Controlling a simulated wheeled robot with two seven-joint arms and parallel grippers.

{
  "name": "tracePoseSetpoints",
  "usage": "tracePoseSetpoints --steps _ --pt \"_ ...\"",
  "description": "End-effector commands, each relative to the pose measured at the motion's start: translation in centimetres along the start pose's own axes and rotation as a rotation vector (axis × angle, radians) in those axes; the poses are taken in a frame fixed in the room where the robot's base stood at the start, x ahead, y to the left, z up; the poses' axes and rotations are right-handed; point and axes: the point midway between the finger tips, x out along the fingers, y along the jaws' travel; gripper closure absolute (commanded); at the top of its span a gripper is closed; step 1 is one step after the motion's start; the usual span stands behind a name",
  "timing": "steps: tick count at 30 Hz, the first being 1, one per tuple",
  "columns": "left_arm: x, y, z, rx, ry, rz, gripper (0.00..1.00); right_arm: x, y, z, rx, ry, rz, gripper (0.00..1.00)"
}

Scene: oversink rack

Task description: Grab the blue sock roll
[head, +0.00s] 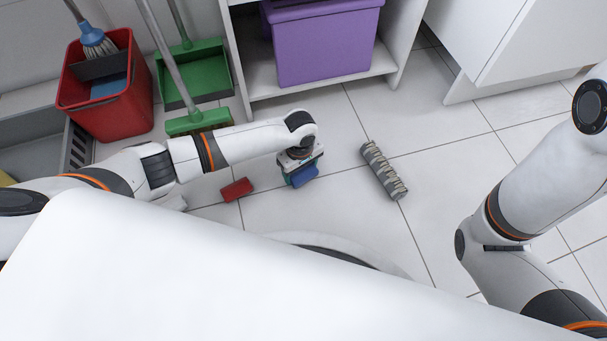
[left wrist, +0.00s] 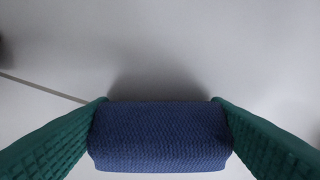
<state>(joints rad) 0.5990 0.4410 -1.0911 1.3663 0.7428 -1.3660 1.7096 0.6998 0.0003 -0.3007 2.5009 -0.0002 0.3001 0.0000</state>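The blue sock roll (left wrist: 160,138) fills the lower middle of the left wrist view, a ribbed dark blue cylinder lying crosswise. The green ridged fingers of my left gripper (left wrist: 160,112) press against its two ends, so the gripper is shut on it. In the head view the blue sock roll (head: 304,177) shows just below my left gripper (head: 299,168), over the tiled floor. A dark shadow lies on the floor beside the roll; its exact height is hard to tell. My right gripper is outside both views.
A small red roll (head: 237,189) lies on the floor to the left, and a grey-beige striped roll (head: 384,171) to the right. A red bucket (head: 108,110), green dustpan (head: 196,76) and shelf with a purple bin (head: 325,45) stand behind. Floor between the rolls is clear.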

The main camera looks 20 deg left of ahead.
Motion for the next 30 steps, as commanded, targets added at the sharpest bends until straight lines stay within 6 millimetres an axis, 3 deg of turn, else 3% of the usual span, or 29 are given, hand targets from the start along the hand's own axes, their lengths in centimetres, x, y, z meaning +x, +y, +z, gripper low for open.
tracePoseSetpoints --steps 11,25,30 --pt "-0.7 0.0 -0.1 0.0 0.001 0.0 0.51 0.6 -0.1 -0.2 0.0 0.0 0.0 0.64" --pt "-8.7 0.0 -0.1 0.0 0.002 0.0 0.51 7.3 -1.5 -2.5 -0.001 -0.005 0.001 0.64" --pt "-9.9 0.0 -0.1 0.001 0.001 0.001 0.51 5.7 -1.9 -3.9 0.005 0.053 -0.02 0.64"
